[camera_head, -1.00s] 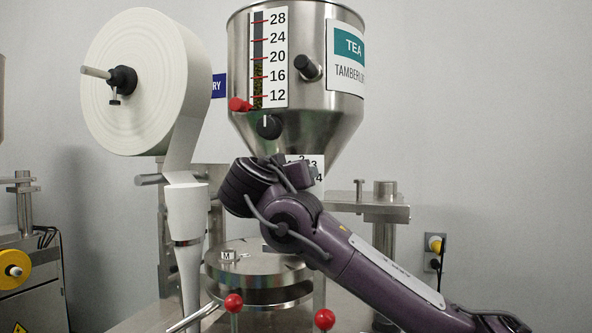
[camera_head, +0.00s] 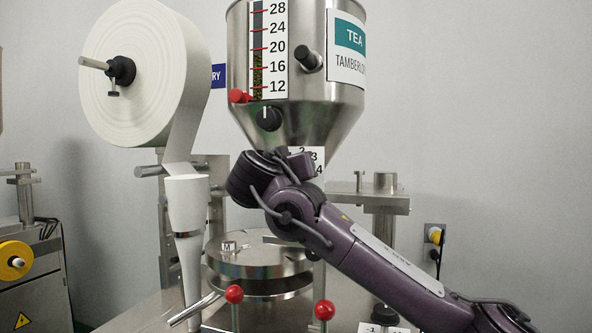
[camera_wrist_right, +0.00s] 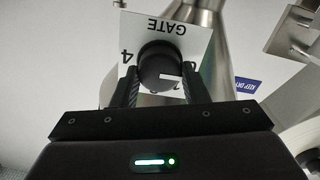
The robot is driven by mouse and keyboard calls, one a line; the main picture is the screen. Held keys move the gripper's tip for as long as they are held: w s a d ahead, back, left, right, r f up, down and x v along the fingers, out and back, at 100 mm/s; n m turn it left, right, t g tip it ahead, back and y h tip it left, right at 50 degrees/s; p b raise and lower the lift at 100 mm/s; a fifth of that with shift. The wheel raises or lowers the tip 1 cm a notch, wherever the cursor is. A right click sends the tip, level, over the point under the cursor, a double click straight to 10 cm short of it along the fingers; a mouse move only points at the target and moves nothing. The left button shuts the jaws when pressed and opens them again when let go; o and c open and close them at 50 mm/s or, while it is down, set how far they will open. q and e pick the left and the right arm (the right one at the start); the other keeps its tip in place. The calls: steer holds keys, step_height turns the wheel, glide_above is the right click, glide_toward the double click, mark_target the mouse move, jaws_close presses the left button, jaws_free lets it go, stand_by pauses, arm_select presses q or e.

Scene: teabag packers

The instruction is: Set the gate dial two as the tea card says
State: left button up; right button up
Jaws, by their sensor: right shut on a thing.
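My right gripper (camera_wrist_right: 160,78) is shut on the black knob of the gate dial (camera_wrist_right: 161,63) in the right wrist view, one finger on each side. The white plate (camera_wrist_right: 188,44) behind the knob reads GATE upside down; a 4 shows at its left and the other numbers are partly hidden. A short white mark shows on the knob's face, partly blurred. In the head view the plate (camera_head: 316,170) shows 2, 3 and 4, while my right arm hides the knob. My left gripper is out of view.
A white paper roll (camera_head: 150,75) hangs left. Two red-ball levers (camera_head: 234,294) (camera_head: 324,310) stand in front of a round steel plate (camera_head: 255,262).

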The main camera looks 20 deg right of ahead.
steer(key=shift+a+n+b, duration=0.2)
steer(key=shift+n+b, duration=1.2)
steer(key=shift+n, duration=2.8)
steer(key=o, duration=1)
steer(key=shift+a, duration=0.1)
steer(key=shift+c, duration=0.2)
